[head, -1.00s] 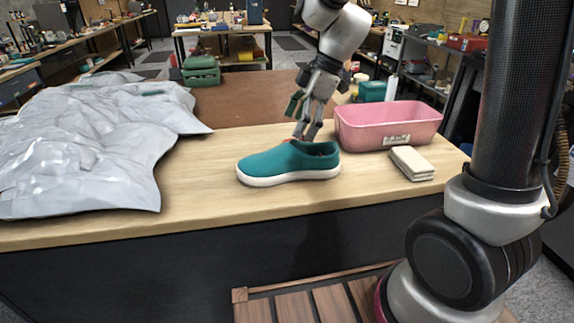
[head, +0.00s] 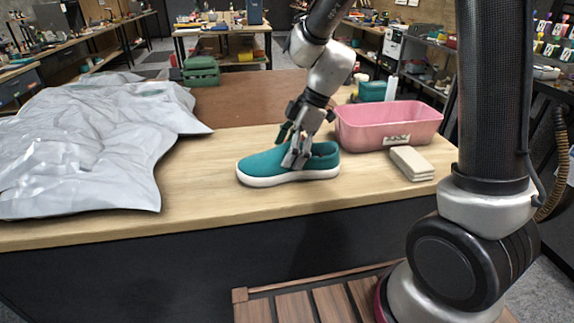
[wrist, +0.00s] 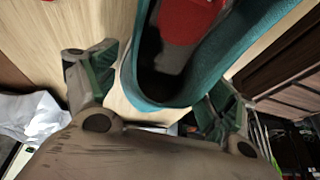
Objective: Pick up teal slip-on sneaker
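The teal slip-on sneaker (head: 265,163) with a white sole stands upright on the wooden workbench, toe to the left. My gripper (head: 297,158) is lowered at its opening, near the heel half. In the wrist view the sneaker's teal collar (wrist: 205,78) and red insole (wrist: 187,20) lie between my two spread fingers. The left finger shows a gap to the sneaker; the right finger is close to its side, and I cannot tell whether it touches. My gripper is open. The far side of the sneaker is hidden in the head view.
A pink bin (head: 375,128) stands just right of the sneaker, with a beige block (head: 411,163) in front of it. A crumpled grey sheet (head: 90,150) covers the left of the workbench (head: 215,205). Bare wood lies in front of the sneaker.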

